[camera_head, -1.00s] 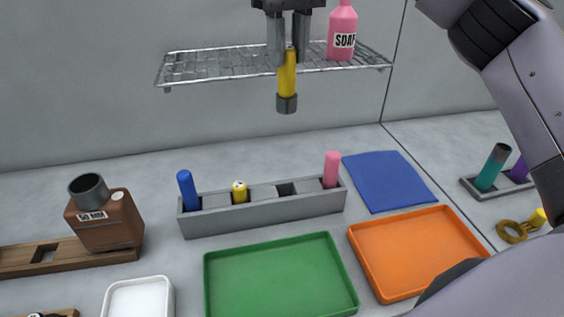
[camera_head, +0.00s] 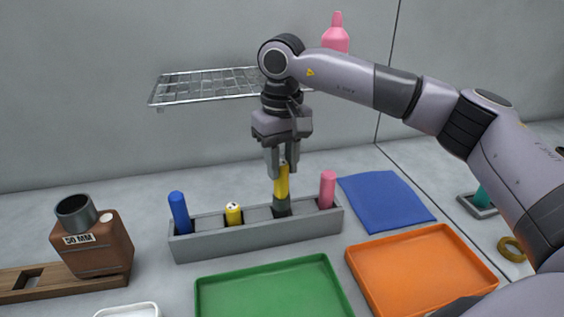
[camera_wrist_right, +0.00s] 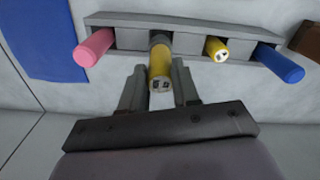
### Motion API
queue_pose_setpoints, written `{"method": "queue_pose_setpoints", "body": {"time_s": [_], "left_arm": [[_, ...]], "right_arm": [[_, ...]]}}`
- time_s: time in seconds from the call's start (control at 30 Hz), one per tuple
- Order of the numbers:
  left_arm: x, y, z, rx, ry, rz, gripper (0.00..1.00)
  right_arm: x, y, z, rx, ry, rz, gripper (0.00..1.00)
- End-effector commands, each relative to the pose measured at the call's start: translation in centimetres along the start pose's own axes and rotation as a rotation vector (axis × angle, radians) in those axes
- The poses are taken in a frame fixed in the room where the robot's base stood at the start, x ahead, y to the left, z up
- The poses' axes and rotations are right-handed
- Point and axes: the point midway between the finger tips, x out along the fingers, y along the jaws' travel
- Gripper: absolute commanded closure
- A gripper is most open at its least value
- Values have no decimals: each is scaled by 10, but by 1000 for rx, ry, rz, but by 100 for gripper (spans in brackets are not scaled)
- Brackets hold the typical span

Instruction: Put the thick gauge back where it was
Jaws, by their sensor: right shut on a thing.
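The thick gauge (camera_head: 281,184), a yellow cylinder with a wider grey lower end, is upright in my right gripper (camera_head: 283,168). The gripper is shut on its yellow upper part. The grey end is at the open slot of the grey rack (camera_head: 255,237), between a grey block and the pink peg. I cannot tell how deep it sits. In the right wrist view, the gauge (camera_wrist_right: 160,66) is seen from its marked yellow end, between the fingers (camera_wrist_right: 160,88), with the rack (camera_wrist_right: 125,20) beyond it. My left gripper is not in view.
The rack also holds a blue peg (camera_head: 179,212), a short yellow peg (camera_head: 233,214) and a pink peg (camera_head: 327,189) close to the gauge. A green tray (camera_head: 275,262) and an orange tray (camera_head: 398,238) lie in front. A wire shelf (camera_head: 205,87) is behind.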

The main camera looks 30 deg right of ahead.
Motion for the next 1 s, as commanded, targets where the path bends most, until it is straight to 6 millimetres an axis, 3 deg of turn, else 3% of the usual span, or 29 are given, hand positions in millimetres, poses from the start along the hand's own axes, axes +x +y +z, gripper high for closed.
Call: {"method": "queue_pose_setpoints", "body": {"time_s": [0.77,0.8,0.87,1.0], "left_arm": [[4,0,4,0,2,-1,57],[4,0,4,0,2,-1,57],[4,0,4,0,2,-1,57],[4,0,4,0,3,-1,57]], "right_arm": [[16,0,0,0,3,-1,96],[16,0,0,0,2,0,63],[16,0,0,0,2,0,44],[16,0,0,0,2,0,44]]}}
